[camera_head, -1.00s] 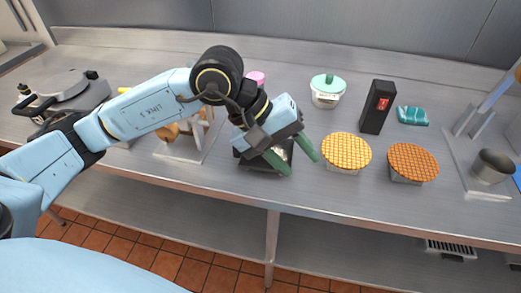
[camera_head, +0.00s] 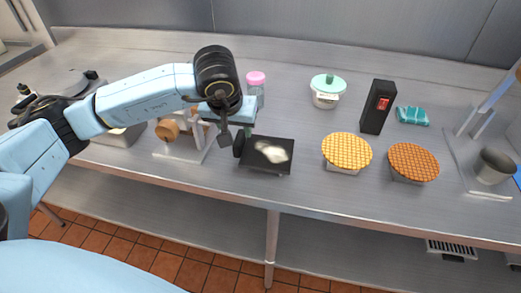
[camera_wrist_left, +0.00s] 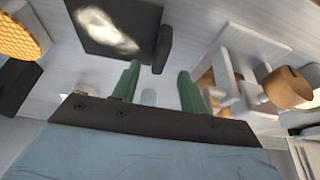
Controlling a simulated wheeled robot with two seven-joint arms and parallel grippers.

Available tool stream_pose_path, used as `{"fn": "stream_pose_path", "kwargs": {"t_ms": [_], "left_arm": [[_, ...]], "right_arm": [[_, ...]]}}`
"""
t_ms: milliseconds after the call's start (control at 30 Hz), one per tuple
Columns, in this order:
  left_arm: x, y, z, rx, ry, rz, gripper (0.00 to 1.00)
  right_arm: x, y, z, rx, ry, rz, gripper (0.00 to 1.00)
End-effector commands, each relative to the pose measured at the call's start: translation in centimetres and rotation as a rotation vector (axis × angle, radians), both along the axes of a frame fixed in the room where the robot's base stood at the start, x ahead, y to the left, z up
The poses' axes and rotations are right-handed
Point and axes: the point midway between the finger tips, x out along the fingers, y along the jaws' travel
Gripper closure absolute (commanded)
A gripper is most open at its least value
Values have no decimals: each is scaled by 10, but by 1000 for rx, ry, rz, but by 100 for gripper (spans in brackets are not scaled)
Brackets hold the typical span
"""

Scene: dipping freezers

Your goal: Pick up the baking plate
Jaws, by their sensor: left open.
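The baking plate (camera_head: 280,143) is a black square plate with a pale, dough-like lump (camera_head: 271,152) on it, near the middle of the counter. A short dark handle (camera_head: 238,145) stands at its left side. In the left wrist view the plate (camera_wrist_left: 85,35) is at the top and its handle (camera_wrist_left: 162,48) shows just beyond my fingertips. My left gripper (camera_wrist_left: 158,80) is open and empty, with its two green fingers apart. In the head view the gripper (camera_head: 247,131) is at the plate's left side, its fingers largely hidden by the wrist. My right gripper is not in view.
A white stand with a wooden roll (camera_head: 168,130) is close on the left. A pink-lidded jar (camera_head: 256,80) is behind. Two waffle-topped containers (camera_head: 346,150) (camera_head: 413,160), a black box (camera_head: 378,106) and a mint-lidded pot (camera_head: 327,92) stand right. Counter in front is narrow.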

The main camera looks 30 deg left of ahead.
Motion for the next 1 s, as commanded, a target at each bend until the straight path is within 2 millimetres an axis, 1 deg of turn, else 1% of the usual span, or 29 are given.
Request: {"fn": "stream_pose_path", "kwargs": {"t_ms": [67, 200, 333, 433, 633, 667, 900, 967, 1000], "left_arm": [[1, 0, -7, -1, 4, 0, 56], [7, 3, -28, -1, 5, 1, 56], [13, 4, -44, -2, 2, 1, 56], [16, 5, -48, -1, 2, 0, 56], [16, 5, -48, -2, 0, -1, 56], [16, 5, -48, -2, 0, -1, 59], [16, 5, -48, -2, 0, -1, 90], [16, 5, -48, -2, 0, -1, 98], [16, 5, -48, -2, 0, -1, 100]], "right_arm": [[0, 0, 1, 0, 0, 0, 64], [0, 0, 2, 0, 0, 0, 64], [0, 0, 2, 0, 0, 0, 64], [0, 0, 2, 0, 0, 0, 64], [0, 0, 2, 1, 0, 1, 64], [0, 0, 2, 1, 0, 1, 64], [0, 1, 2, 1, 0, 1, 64], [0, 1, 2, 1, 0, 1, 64], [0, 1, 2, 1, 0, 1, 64]]}}
